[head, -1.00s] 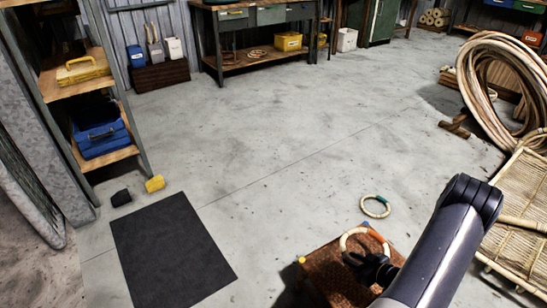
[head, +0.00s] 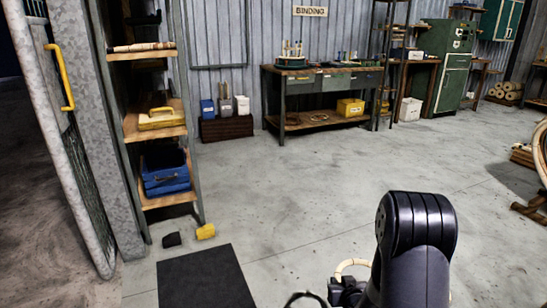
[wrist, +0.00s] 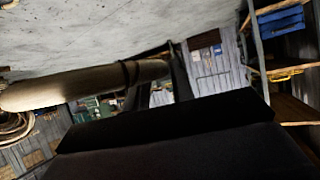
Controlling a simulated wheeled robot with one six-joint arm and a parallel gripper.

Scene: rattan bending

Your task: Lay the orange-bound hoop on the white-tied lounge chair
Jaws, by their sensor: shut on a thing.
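My gripper (head: 346,292) is low in the head view, partly cut off by the bottom edge and partly behind my arm. It is shut on a pale hoop (head: 352,263), of which only a short upper arc shows above the jaws. In the wrist view, a thick, pale length of the hoop (wrist: 85,86) crosses the left side close up, with a dark band around it. No orange binding can be made out. The dark shape of my gripper fills the bottom of the wrist view. The white-tied lounge chair is not in view now.
A black mat (head: 206,278) lies on the floor at lower left. A yellow block (head: 205,231) and a dark block (head: 172,239) lie by the shelf rack (head: 188,130). A workbench (head: 320,95) stands at the back. The middle floor is clear.

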